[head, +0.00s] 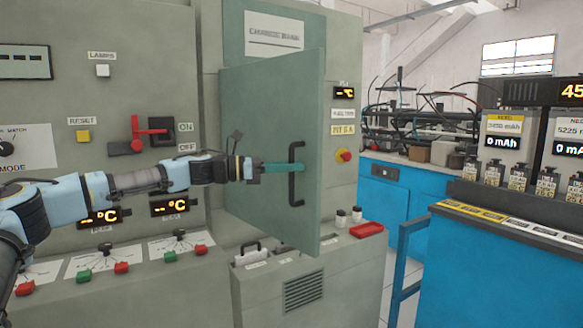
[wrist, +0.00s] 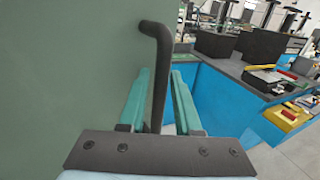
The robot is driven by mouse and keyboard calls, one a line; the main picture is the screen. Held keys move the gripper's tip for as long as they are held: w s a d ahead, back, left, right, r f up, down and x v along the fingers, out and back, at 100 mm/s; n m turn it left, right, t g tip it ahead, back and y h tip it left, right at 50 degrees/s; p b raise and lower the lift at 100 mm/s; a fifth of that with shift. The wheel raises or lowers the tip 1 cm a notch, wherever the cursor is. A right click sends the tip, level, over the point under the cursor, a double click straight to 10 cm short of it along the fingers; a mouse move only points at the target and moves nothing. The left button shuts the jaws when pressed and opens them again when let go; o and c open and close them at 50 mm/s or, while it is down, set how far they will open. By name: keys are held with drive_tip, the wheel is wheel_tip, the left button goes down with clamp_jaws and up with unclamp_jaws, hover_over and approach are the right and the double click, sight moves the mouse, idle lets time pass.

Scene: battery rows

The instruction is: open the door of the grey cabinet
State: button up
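The grey-green cabinet door (head: 265,110) stands partly open in the head view, its right edge swung out toward me. Its dark vertical bar handle (head: 296,186) is near that free edge. My gripper (head: 290,167) reaches in from the left, with its teal fingers at the middle of the handle. In the wrist view the handle (wrist: 160,50) runs down between the two fingers of my gripper (wrist: 161,85), which close around the bar. The door face (wrist: 70,70) fills the left of that view. The cabinet's inside is hidden behind the door.
A grey ledge (head: 345,240) with small bottles and a red tray (head: 367,230) lies below the door. A red lever switch (head: 150,132) is on the left panel. A blue bench (head: 385,190) and a battery rack (head: 480,260) stand to the right.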

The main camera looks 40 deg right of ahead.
drive_tip(key=b+v, duration=1)
drive_tip(key=b, duration=0.1)
drive_tip(key=shift+w+a+f+b, duration=0.15)
drive_tip(key=shift+a+b, duration=0.15)
drive_tip(key=shift+b, duration=0.1)
idle(0.5)
